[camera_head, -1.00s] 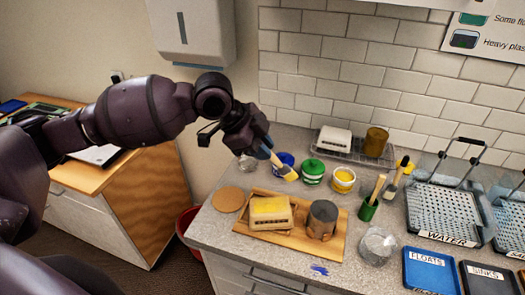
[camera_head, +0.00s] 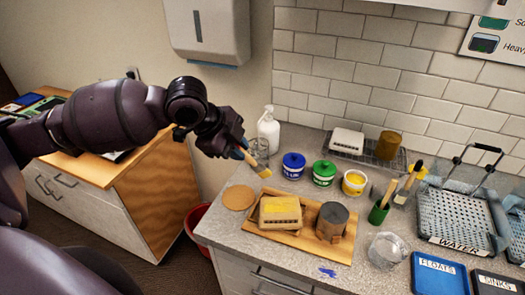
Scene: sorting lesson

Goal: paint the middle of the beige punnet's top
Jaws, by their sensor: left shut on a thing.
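The beige punnet (camera_head: 281,219) sits on a wooden board (camera_head: 331,252) on the counter, with yellow on its top. My left gripper (camera_head: 238,151) is shut on a paintbrush (camera_head: 258,168) and holds it above the counter, behind and left of the punnet. The brush's bristles point down to the right, apart from the punnet, and look yellowish. An open yellow paint pot (camera_head: 354,184) stands behind and right of the punnet. My right gripper is not in view.
A grey tin (camera_head: 332,221) stands right of the punnet on the board. Blue (camera_head: 293,166) and green (camera_head: 324,174) pots stand behind. A round cork mat (camera_head: 238,197) lies left. A green brush holder (camera_head: 379,211) and a clear glass bowl (camera_head: 386,250) are right.

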